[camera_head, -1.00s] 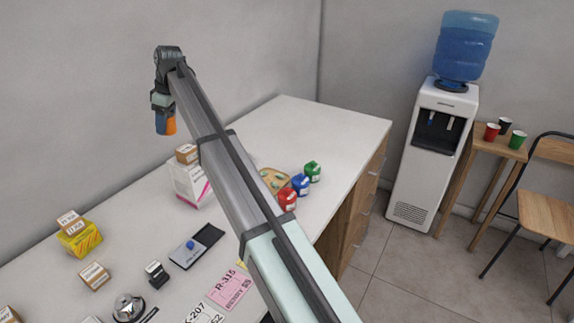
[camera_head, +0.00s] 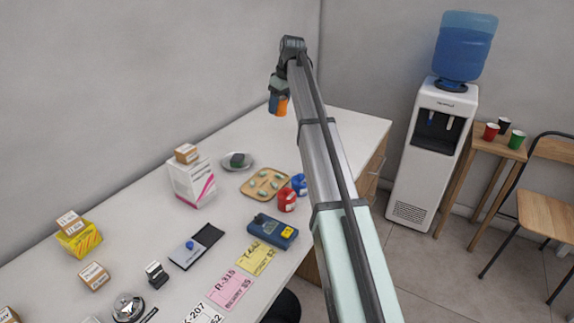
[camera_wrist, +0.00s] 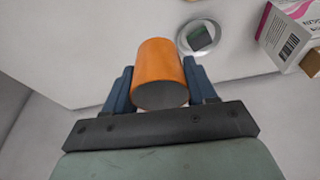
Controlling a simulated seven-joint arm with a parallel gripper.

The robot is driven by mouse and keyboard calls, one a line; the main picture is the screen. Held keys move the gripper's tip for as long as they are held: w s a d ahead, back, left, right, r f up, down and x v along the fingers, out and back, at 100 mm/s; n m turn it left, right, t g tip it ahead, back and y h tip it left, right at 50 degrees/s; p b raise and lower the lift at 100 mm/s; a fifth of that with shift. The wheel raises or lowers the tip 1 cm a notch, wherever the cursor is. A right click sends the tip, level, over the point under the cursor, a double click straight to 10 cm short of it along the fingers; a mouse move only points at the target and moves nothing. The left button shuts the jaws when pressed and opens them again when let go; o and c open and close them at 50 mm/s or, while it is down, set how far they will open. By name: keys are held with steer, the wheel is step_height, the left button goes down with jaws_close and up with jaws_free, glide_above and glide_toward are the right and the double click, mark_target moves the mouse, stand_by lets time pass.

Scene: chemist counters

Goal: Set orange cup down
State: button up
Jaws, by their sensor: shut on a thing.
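My gripper (camera_head: 277,103) is shut on an orange cup (camera_head: 282,106) and holds it in the air above the far part of the white counter (camera_head: 300,127). In the wrist view the orange cup (camera_wrist: 160,68) sits between the two blue fingers of my gripper (camera_wrist: 160,92), its grey end toward the camera. The counter surface beneath the cup looks bare.
A tray of tablets (camera_head: 266,184), a dish with a dark block (camera_head: 238,161) and a white box (camera_head: 192,182) stand nearby. Red (camera_head: 287,200) and blue (camera_head: 299,184) containers are near the front edge. A water cooler (camera_head: 436,140) stands right of the counter.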

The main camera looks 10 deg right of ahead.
steer(key=d, duration=0.2)
steer(key=shift+s+d+f, duration=0.2)
steer(key=shift+d+f, duration=0.1)
steer(key=shift+f, duration=10.2)
steer(key=shift+f, duration=0.15)
steer(key=o, duration=1)
steer(key=shift+w, duration=0.1)
steer(key=v, duration=1.2)
steer(key=shift+a, duration=0.1)
